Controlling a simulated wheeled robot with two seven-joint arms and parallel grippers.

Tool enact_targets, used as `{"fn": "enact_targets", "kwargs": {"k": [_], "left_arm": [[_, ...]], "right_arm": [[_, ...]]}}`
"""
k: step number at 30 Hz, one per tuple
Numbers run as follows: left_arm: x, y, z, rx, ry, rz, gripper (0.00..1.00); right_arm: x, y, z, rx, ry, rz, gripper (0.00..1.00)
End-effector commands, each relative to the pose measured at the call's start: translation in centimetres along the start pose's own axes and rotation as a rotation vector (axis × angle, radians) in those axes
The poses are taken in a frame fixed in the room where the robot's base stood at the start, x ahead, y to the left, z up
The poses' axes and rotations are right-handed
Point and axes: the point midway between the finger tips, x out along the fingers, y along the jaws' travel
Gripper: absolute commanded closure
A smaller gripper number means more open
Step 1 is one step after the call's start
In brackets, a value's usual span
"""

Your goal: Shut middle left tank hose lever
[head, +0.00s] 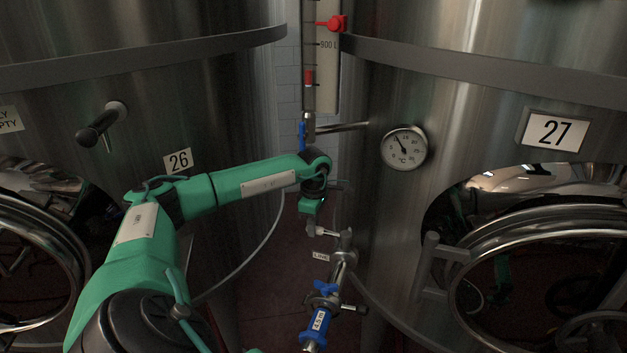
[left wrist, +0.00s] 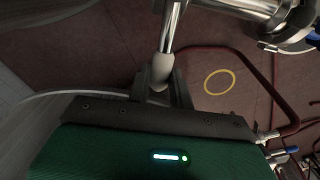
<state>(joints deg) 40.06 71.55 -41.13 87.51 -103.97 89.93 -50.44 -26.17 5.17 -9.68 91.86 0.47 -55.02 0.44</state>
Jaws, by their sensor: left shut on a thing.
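My left gripper (head: 315,221) reaches in between the two steel tanks, to the pipe fittings beside tank 27. In the left wrist view its dark fingers (left wrist: 162,90) are shut around the grey end of a metal lever (left wrist: 168,42). That lever leads up to a steel pipe fitting at the top of the picture. In the head view the lever (head: 327,233) shows just below the gripper, joined to a steel valve (head: 344,243). A blue-handled valve (head: 319,322) with a white label sits lower on the same pipe. My right gripper is not in view.
Tank 26 (head: 235,110) stands at left with a black-handled tap (head: 101,128). Tank 27 (head: 480,120) stands at right with a dial thermometer (head: 404,148). A level gauge (head: 309,75) hangs between them. A dark red hose (left wrist: 272,80) and yellow ring (left wrist: 219,81) lie below.

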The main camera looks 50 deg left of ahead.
Motion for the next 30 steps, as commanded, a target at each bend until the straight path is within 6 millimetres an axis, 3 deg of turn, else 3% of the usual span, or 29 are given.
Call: {"fn": "enact_targets", "kwargs": {"k": [1, 4, 17, 23, 30], "left_arm": [[-0.3, 0.3, -0.1, 0.000, -0.002, 0.010, 0.76], [-0.3, 0.2, -0.1, -0.001, -0.002, 0.009, 0.57], [-0.1, -0.2, 0.0, -0.032, 0.000, 0.003, 0.57], [-0.2, -1.4, 0.3, -0.156, 0.000, 0.001, 0.57], [-0.2, -2.8, 2.0, -0.338, 0.000, 0.000, 0.57]], "right_arm": [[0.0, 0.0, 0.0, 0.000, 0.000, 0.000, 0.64], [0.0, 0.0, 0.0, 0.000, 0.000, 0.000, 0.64], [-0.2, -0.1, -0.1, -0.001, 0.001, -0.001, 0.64], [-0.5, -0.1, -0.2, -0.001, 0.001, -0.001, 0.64], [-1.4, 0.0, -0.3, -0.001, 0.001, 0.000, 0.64]]}}
